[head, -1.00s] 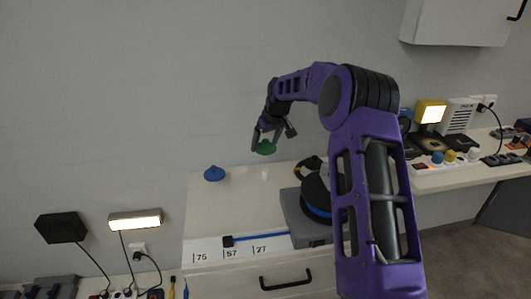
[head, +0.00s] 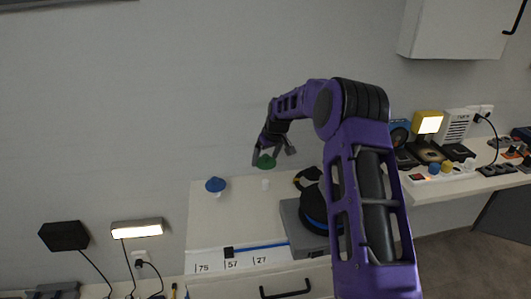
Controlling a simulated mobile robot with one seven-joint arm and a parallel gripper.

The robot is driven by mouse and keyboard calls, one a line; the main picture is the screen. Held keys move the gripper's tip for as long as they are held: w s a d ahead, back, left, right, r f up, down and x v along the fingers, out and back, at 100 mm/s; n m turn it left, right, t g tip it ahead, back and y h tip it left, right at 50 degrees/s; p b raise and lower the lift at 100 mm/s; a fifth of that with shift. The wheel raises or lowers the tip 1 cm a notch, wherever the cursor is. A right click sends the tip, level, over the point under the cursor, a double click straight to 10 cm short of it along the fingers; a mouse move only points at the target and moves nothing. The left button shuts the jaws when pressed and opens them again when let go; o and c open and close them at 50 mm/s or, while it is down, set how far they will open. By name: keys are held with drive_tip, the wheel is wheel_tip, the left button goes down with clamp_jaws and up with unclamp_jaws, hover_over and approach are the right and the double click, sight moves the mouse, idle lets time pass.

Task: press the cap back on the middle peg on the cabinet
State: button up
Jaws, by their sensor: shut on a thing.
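The green cap (head: 266,162) is held between the fingers of my gripper (head: 267,158), which is shut on it. The cap is in the air, just above a bare white peg (head: 265,184) on the cabinet top, with a small gap seen between them. The cabinet (head: 240,222) is white, with a drawer front below. A blue cap (head: 215,185) sits on a peg to the left. No third peg can be made out to the right, where my arm and dark objects block part of the top.
A blue strip (head: 258,247) lies along the front, by a number scale. The top's left middle is clear.

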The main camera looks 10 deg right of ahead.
sight(266, 180)
drive_tip(key=shift+f+b, duration=1.55)
drive_tip(key=shift+f, duration=1.35)
drive_tip(key=shift+f+b, duration=0.55)
drive_tip(key=shift+f, duration=0.35)
drive_tip(key=o, duration=1.3)
drive_tip(key=shift+r, duration=0.1)
drive_tip(key=shift+r+p, duration=1.9)
drive_tip(key=shift+r, duration=1.6)
